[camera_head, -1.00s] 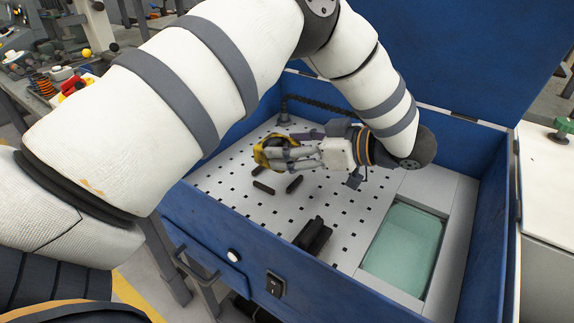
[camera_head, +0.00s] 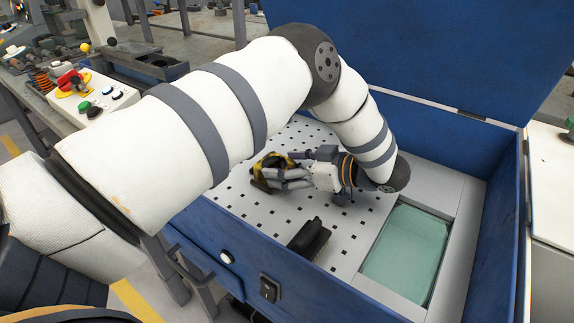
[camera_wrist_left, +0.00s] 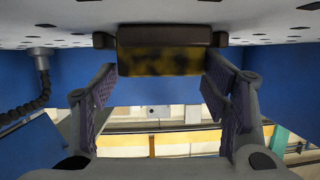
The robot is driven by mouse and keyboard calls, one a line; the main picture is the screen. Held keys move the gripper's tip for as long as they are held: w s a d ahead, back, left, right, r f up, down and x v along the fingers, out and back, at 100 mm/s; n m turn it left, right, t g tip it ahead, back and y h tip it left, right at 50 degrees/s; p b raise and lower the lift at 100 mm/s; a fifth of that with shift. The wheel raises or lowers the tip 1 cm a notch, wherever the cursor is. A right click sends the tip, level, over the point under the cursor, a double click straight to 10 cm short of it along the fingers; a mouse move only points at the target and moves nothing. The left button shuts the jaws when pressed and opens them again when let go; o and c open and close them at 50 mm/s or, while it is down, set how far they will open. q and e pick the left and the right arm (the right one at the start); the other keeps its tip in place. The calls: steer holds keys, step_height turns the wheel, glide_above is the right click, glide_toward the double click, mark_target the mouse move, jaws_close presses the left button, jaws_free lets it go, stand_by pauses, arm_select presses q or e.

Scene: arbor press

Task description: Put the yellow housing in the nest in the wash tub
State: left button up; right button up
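The yellow housing (camera_head: 272,162), with dark patches, is low over the perforated floor of the wash tub (camera_head: 345,215). In the left wrist view the housing (camera_wrist_left: 165,60) lies between two short black blocks of the nest (camera_wrist_left: 103,40), close against the floor; I cannot tell whether it is fully seated. My left gripper (camera_head: 270,174) reaches in from the right, its fingers at the housing's two sides. In the left wrist view the fingertips (camera_wrist_left: 160,75) meet the housing's side edges, so the gripper appears shut on it. My right gripper is not in view.
A black block (camera_head: 310,238) stands on the floor nearer the front wall. A basin of green liquid (camera_head: 405,245) is at the right. Blue walls and a raised blue lid (camera_head: 450,50) surround the work area. A button panel (camera_head: 95,100) is at the far left.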

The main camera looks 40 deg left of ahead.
arm_select(q)
steer(key=shift+r, duration=0.15)
steer(key=b+v, duration=0.1)
steer(key=v, duration=1)
steer(key=shift+d, duration=0.35)
steer(key=shift+d+r, duration=0.15)
steer(key=shift+r, duration=0.1)
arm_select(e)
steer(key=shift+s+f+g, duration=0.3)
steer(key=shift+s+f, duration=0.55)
